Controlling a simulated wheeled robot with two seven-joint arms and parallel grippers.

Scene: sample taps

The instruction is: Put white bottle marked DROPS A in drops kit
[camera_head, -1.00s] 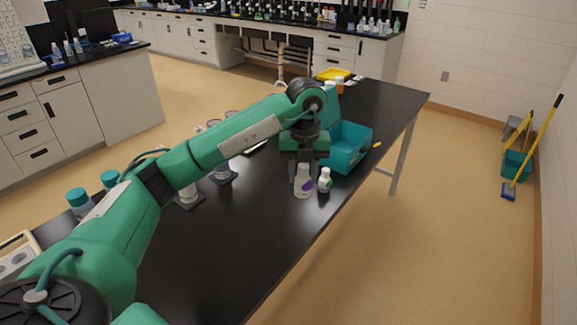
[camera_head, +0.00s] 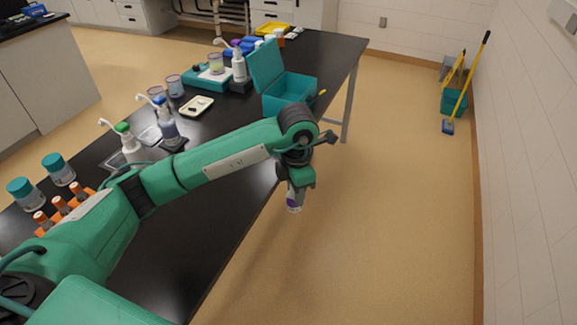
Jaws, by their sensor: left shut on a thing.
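My left gripper (camera_head: 293,184) is shut on a white bottle (camera_head: 294,201) with a purple mark. The bottle hangs below the jaws, its upper part hidden by them, and shows against the floor just right of the table edge. Its lettering is too small to read. The teal case (camera_head: 291,92), which looks like the drops kit, stands on the far part of the table with its lid raised. The held bottle is apart from it, nearer to me. The smaller white bottle with a green mark does not show now. My right gripper is not in view.
The black table (camera_head: 180,235) is bare along its near right side. Pump bottles (camera_head: 132,145), a pale tray (camera_head: 196,106) and orange-capped tubes (camera_head: 62,208) stand on its left side. Open floor lies right of the table.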

